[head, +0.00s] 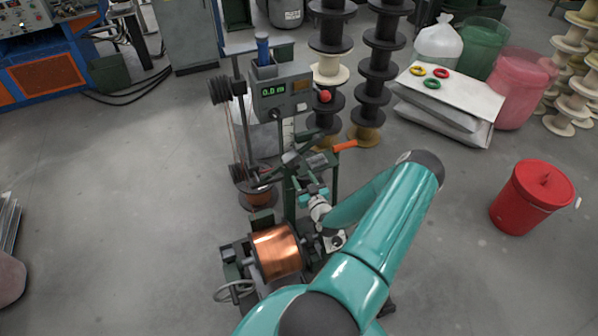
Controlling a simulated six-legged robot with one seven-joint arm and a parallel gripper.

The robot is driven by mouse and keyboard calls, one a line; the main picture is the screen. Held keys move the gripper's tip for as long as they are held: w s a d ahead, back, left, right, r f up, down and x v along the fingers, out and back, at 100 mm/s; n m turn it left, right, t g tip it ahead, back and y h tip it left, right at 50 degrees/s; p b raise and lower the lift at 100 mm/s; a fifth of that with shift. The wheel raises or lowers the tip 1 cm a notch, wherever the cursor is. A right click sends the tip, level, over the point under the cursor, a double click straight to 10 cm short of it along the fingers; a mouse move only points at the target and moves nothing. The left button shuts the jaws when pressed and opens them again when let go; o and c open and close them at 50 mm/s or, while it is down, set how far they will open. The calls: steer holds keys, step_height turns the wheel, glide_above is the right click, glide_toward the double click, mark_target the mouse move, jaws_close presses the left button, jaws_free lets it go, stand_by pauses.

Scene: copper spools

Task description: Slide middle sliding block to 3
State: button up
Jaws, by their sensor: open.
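The winding machine (282,92) stands in the middle of the head view, with a grey box and a green display on top. A copper spool (276,252) sits low at its front. My gripper (311,190) is at the machine's front right, just below a small grey block-like part (318,161) on the frame. I cannot tell whether this part is the middle sliding block, and no number 3 is legible. My gripper is open; its fingertips are small and partly merge with the machine behind. I cannot tell whether they touch anything.
An orange handle (344,146) sticks out right of the frame. Black spool stacks (383,60) stand behind. A red bin (532,196) stands at the right, and a pale board (450,92) with coloured rings lies at the back right. The floor at the left is largely clear.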

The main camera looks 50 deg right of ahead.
mark_target(297, 168)
steer(key=shift+x, duration=2.15)
jaws_close()
